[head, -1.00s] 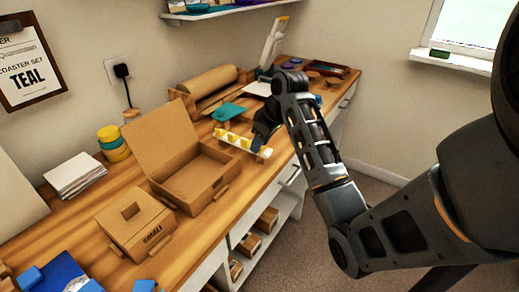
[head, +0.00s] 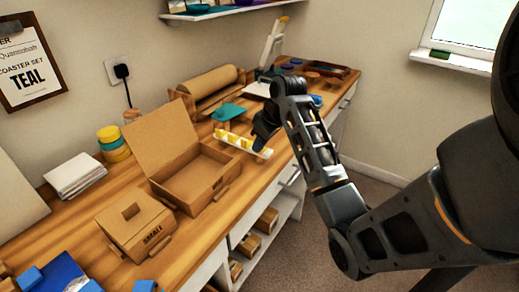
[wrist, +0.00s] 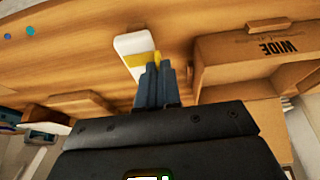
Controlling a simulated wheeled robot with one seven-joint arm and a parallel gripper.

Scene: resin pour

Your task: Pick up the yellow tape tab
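A white strip (head: 261,153) lies on the wooden bench with several yellow tape tabs (head: 233,138) along it. Its plain white end (wrist: 130,43) shows in the wrist view, with one yellow tab (wrist: 138,60) just beside and behind my fingertips. My gripper (head: 259,144) is over the front right end of the strip. In the wrist view its two dark fingers (wrist: 158,66) are close together, with the yellow tab at their tips. They look shut on it; the fingers hide part of the tab and the rest of the strip.
An open cardboard box (head: 198,190) marked WIDE stands left of the strip, and a smaller box (head: 135,222) marked SMALL is nearer. A teal piece (head: 229,112) lies behind the strip, near a brown paper roll (head: 208,84). The bench's front edge is close to the strip.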

